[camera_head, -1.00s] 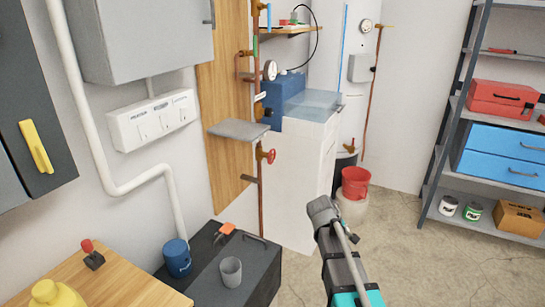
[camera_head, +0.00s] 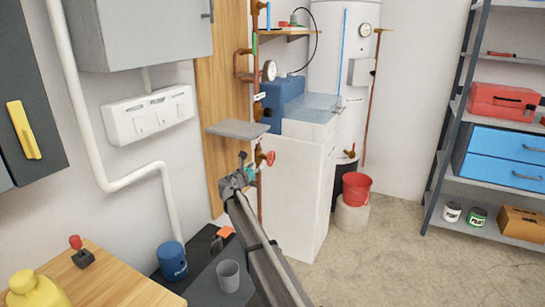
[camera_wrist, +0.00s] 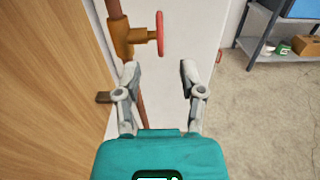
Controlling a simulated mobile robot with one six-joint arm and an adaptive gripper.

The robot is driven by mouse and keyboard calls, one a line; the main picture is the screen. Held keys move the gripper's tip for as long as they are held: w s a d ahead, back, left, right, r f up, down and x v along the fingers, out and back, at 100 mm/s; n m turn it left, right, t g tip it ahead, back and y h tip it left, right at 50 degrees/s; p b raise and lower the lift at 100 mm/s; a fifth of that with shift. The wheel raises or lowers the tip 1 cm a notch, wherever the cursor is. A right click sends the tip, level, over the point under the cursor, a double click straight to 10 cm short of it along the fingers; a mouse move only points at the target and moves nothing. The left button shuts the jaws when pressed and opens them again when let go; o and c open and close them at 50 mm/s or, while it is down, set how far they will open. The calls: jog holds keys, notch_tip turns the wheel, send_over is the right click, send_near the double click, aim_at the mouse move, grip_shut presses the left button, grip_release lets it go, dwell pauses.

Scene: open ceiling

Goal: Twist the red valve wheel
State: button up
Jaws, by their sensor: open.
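The red valve wheel (camera_head: 271,158) sits on a brass fitting on the vertical copper pipe (camera_head: 260,205), below the grey shelf, in the head view. In the wrist view the wheel (camera_wrist: 160,34) shows nearly edge-on at top centre, with its brass stem (camera_wrist: 139,36) to its left. My gripper (camera_wrist: 160,72) is open and empty, its two fingers spread with the wheel beyond the tips and roughly in line with the gap. In the head view my gripper (camera_head: 250,165) is just left of the wheel, and contact cannot be made out.
A grey shelf (camera_head: 238,129) juts out just above the wheel. A white cabinet (camera_head: 300,185) stands right behind the pipe, and a wooden panel (camera_wrist: 45,80) is at left. A grey cup (camera_head: 228,276) and a blue canister (camera_head: 172,260) stand below. Open floor lies to the right.

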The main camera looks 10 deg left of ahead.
aim_at(270, 155)
jog(key=shift+w, duration=0.1)
dwell(0.3)
jog(key=x, duration=1.3)
jog(key=shift+w+d, duration=0.15)
jog(key=shift+w, duration=0.15)
grip_shut()
jog(key=shift+d, duration=0.6)
jog(key=shift+a, duration=0.4)
